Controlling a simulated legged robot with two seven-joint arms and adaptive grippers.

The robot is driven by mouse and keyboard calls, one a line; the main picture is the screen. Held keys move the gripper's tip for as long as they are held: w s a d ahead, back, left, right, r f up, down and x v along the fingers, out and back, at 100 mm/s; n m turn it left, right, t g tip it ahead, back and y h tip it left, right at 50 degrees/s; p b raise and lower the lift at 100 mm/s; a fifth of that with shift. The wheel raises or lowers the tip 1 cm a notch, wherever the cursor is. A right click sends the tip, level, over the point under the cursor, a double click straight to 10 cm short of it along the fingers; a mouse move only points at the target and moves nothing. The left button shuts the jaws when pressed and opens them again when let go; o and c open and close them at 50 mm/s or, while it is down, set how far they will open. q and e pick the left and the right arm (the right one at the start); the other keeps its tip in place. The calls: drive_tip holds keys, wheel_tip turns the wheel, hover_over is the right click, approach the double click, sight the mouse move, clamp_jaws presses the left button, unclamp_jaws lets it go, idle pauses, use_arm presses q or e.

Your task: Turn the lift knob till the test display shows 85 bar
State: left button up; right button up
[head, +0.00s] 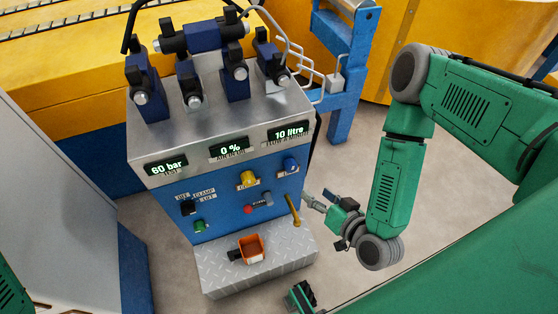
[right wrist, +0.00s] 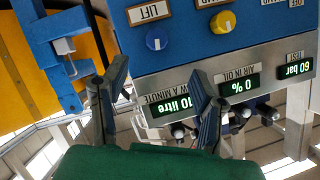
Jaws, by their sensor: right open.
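The blue lift knob (head: 291,164) is at the right of the blue control panel; in the right wrist view it (right wrist: 157,39) sits beside the LIFT label, its white mark visible. The test display (head: 166,168) reads 60 bar; it also shows, upside down, in the right wrist view (right wrist: 295,68). My right gripper (head: 318,198) is open and empty, right of the panel and lower than the knob. In the right wrist view its spread fingers (right wrist: 160,85) point toward the panel, with the knob beyond the gap and apart from them.
A yellow knob (head: 248,178) is left of the lift knob. Other displays read 0 % (head: 230,148) and 10 litre (head: 288,132). A blue frame (head: 342,85) stands behind right.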

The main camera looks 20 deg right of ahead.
sight(292, 169)
drive_tip(key=b+x, duration=0.1)
drive_tip(key=x, duration=0.5)
drive_tip(key=b+x, duration=0.1)
drive_tip(key=x, duration=0.5)
drive_tip(key=shift+w+d+r+b, duration=0.1)
drive_tip(key=shift+w+d+b, duration=0.1)
drive_tip(key=shift+w+b, duration=0.15)
drive_tip(key=shift+w, duration=0.5)
drive_tip(key=shift+w+d+f, duration=0.1)
drive_tip(key=shift+d+f, duration=0.05)
drive_tip(key=shift+f, duration=0.05)
drive_tip(key=c, duration=1.1)
